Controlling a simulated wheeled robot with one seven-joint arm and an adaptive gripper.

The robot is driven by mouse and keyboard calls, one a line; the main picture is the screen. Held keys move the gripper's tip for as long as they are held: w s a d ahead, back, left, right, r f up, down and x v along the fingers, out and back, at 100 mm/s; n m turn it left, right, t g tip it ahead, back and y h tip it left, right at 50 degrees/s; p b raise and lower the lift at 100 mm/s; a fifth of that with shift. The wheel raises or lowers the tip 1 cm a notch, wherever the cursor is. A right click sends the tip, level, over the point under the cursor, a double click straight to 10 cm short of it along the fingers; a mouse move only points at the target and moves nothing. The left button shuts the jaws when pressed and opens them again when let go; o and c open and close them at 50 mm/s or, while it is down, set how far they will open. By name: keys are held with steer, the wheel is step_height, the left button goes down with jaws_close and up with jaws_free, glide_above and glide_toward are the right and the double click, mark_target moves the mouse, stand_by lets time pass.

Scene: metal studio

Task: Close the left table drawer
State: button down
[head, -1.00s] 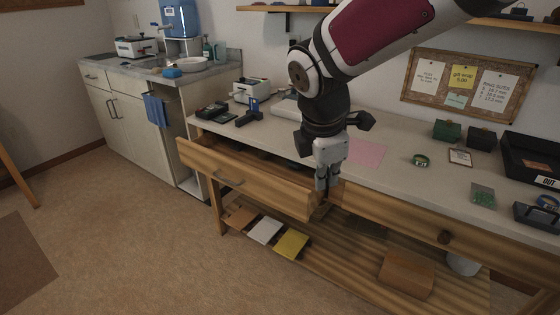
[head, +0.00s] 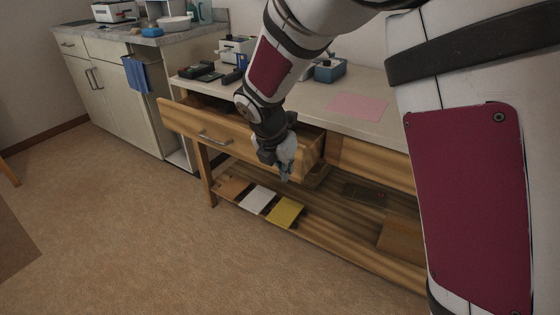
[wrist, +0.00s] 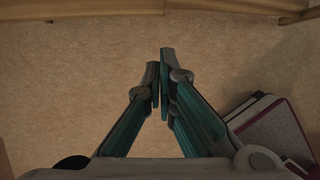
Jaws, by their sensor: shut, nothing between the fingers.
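The left table drawer (head: 185,122) is pulled open from the wooden table (head: 375,166). Its front panel has a metal bar handle (head: 215,138), and part of the open top shows behind the panel. My gripper (head: 286,178) points down near the right end of the drawer front, its tips at about the height of the panel's lower edge. It covers part of the panel; whether it touches cannot be told. In the wrist view, my gripper (wrist: 160,77) has its fingers together with nothing between them, above the floor. A strip of wood (wrist: 220,8) crosses the top of that view.
A pink sheet (head: 358,106) lies on the tabletop, with devices behind the drawer. The lower shelf holds a yellow sample (head: 286,211), a white sample (head: 257,199) and a box (head: 400,238). A sink counter (head: 110,90) stands at left. The floor in front is clear.

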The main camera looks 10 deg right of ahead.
mark_target(317, 140)
steer(key=w+d, duration=0.1)
steer(key=w+d+f+b, duration=0.1)
steer(key=w+d, duration=0.1)
steer(key=shift+w+f, duration=0.25)
steer(key=shift+w, duration=0.05)
steer(key=w+d+p, duration=0.2)
steer(key=w, duration=0.1)
steer(key=w+d+p, duration=0.2)
steer(key=w+d, duration=0.1)
steer(key=w+d+p, duration=0.2)
steer(key=w, duration=0.2)
steer(key=shift+d+r+p, duration=0.1)
steer(key=shift+d+p, duration=0.25)
steer(key=shift+d, duration=0.05)
steer(key=shift+w+d, duration=0.25)
steer(key=shift+w, duration=0.15)
steer(key=shift+d, duration=0.1)
